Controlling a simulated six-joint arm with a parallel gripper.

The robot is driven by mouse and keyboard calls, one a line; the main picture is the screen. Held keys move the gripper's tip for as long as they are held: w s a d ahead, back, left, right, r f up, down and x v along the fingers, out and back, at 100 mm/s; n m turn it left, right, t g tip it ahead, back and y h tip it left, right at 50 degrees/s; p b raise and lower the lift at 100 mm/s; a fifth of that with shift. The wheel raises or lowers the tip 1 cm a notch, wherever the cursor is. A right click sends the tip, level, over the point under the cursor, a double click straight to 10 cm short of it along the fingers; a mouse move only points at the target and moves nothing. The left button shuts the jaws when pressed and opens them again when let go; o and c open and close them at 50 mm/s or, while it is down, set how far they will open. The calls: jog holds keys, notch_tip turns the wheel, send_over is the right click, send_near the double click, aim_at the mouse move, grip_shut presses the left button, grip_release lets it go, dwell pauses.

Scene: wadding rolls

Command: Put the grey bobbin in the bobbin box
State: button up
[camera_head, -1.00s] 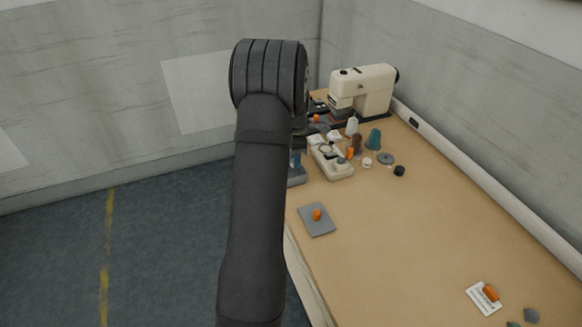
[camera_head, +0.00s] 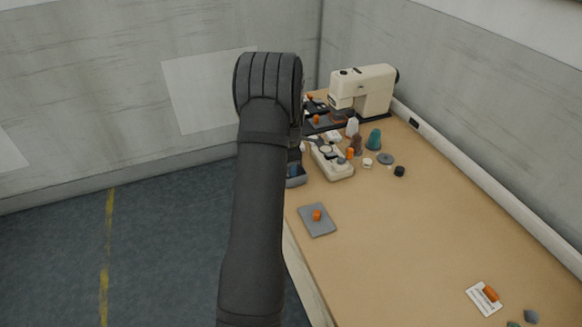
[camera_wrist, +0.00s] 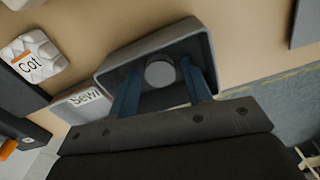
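The grey bobbin (camera_wrist: 160,74) shows as a round grey disc inside the grey open-topped bobbin box (camera_wrist: 150,43) in the wrist view. My gripper (camera_wrist: 161,68) is over the box, with its two blue fingers reaching into it. The fingers stand apart on either side of the bobbin, with visible gaps, so the gripper is open. In the head view the box (camera_head: 297,182) shows only partly at the table's left edge, behind my arm. The bobbin and most of the gripper are hidden there.
A cream sewing machine (camera_head: 365,92) stands at the back. A cream tray (camera_head: 332,162), several spools and a grey disc (camera_head: 385,159) lie nearby. The table's middle is clear.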

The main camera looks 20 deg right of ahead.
jog(key=shift+o, duration=0.2)
jog(key=shift+r, duration=0.15)
notch_tip(320, 180, up, 12)
dwell(0.4)
jog(key=shift+f, duration=4.25)
jog(key=shift+f, duration=0.1)
